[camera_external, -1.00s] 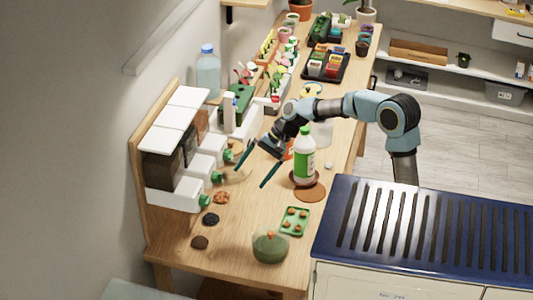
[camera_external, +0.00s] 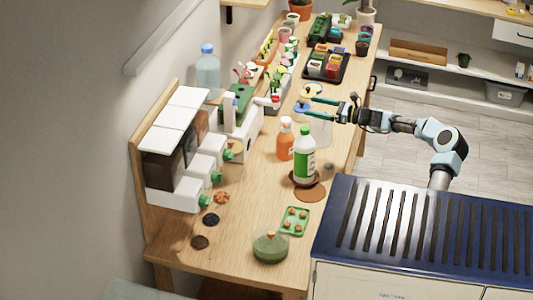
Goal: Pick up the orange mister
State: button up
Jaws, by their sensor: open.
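The orange mister (camera_external: 285,145) stands upright on the wooden table, with an orange body and a white spray head. A white bottle with a green label (camera_external: 304,160) stands close in front of it, to the right. My gripper (camera_external: 308,103) is open and empty, beyond and above the mister in the picture. Its two dark green fingers point left, near a blue and yellow item (camera_external: 301,113). My gripper is apart from the mister.
A clear container (camera_external: 321,132) stands right of the mister. A white dispenser rack (camera_external: 185,175) is at the left, and a green tray (camera_external: 295,221) and a green glass mister (camera_external: 270,246) are nearer. Bare table lies left of the mister.

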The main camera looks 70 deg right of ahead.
send_near(288, 138)
jog(key=shift+w+d+f, duration=0.2)
jog(key=shift+d+f, duration=0.05)
jog(key=shift+d, duration=0.3)
jog(key=shift+w+d+f, duration=0.2)
jog(key=shift+d+f, duration=0.1)
jog(key=shift+d, duration=0.25)
jog(key=shift+w+f, duration=0.2)
jog(key=shift+f, duration=0.1)
jog(key=w+p, duration=0.1)
jog(key=w, duration=0.4)
jog(key=shift+d, duration=0.15)
jog(key=w+p, duration=0.2)
jog(key=w, duration=0.2)
jog(key=shift+w+r, duration=0.15)
jog(key=shift+r, duration=0.05)
jog(key=shift+w+d+f+p, duration=0.1)
jog(key=shift+w+p, duration=0.25)
jog(key=shift+w, duration=0.2)
jog(key=shift+c, duration=0.2)
jog(key=c, duration=1.5)
